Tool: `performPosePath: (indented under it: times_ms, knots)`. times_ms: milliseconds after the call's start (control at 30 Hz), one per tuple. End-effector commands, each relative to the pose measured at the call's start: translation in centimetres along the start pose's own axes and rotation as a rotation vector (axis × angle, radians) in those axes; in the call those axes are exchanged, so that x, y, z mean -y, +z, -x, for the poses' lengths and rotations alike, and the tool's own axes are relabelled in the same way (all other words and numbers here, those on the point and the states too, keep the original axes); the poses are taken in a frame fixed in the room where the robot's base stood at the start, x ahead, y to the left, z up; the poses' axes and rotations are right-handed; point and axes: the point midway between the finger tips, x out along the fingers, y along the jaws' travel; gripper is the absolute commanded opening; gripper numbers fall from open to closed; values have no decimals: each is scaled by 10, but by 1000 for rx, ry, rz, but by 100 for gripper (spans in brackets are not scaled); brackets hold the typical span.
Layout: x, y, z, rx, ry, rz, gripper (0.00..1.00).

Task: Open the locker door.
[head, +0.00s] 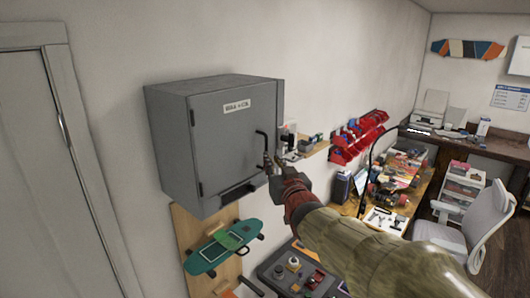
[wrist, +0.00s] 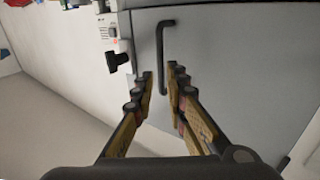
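The grey locker (head: 170,145) hangs on the wall, and its door (head: 222,140) looks shut. The door has a label plate near the top and a black bar handle (head: 262,141) on its right side. In the wrist view the handle (wrist: 161,55) stands upright on the door (wrist: 230,60), with its lower end between my fingers. My gripper (head: 272,172) is at the lower end of the handle. In the wrist view my gripper (wrist: 161,80) is open, its fingers apart on either side of the handle. I cannot tell whether a finger touches it.
A small shelf with items (head: 310,148) is just right of the locker. A teal skateboard (head: 225,248) on a wooden panel hangs below. A workbench (head: 425,190) and a grey chair (head: 470,235) stand to the right. A white door (head: 45,170) is at left.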

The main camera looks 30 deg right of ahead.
Motion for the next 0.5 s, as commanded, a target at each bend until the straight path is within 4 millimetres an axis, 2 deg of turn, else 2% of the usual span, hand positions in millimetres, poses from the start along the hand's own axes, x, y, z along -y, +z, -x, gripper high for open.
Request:
performPosePath:
  times_ms: [500]
  knots:
    - [0,0,-63,5,0,-1,14]
